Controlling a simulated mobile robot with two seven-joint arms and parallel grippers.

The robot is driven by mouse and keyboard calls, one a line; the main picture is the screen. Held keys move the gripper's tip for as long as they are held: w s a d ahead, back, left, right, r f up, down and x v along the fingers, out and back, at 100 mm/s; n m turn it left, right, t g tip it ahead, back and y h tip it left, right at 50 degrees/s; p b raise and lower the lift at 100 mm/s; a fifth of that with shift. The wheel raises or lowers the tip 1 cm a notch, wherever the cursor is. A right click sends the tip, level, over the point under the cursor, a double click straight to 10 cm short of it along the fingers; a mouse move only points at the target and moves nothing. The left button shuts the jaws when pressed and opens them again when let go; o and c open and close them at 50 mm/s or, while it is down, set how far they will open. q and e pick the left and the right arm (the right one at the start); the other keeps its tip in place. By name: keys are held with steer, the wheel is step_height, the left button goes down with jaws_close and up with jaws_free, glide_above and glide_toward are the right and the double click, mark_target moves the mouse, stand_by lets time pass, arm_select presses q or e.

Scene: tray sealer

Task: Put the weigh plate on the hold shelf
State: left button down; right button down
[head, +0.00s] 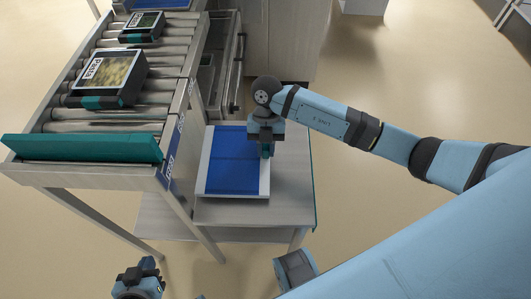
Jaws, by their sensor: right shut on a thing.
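A flat blue plate with pale side rims, which I take as the weigh plate (228,160), lies level on or just above a small grey stand (288,190) beside the roller conveyor. I cannot tell whether it touches the stand's top. My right gripper (267,151) points down at the plate's right rim and is shut on it, hiding part of that edge. My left gripper (138,284) is low at the bottom left, away from the plate; its fingers are not clear. No readable label shows which surface is the hold shelf.
The roller conveyor (105,113) carries two dark trays with printed tops, one near (108,76) and one farther (143,26). A teal bar (82,149) crosses its near end. Grey cabinets (285,40) stand behind. The floor to the right is open.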

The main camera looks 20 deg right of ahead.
step_height(320, 180, down, 3)
steer(key=shift+r, duration=0.2)
steer(key=c, duration=1)
jaws_free()
steer(key=v, duration=1.1)
steer(key=shift+w+r+p, duration=0.2)
steer(key=shift+r+p, duration=0.1)
steer(key=shift+r, duration=0.2)
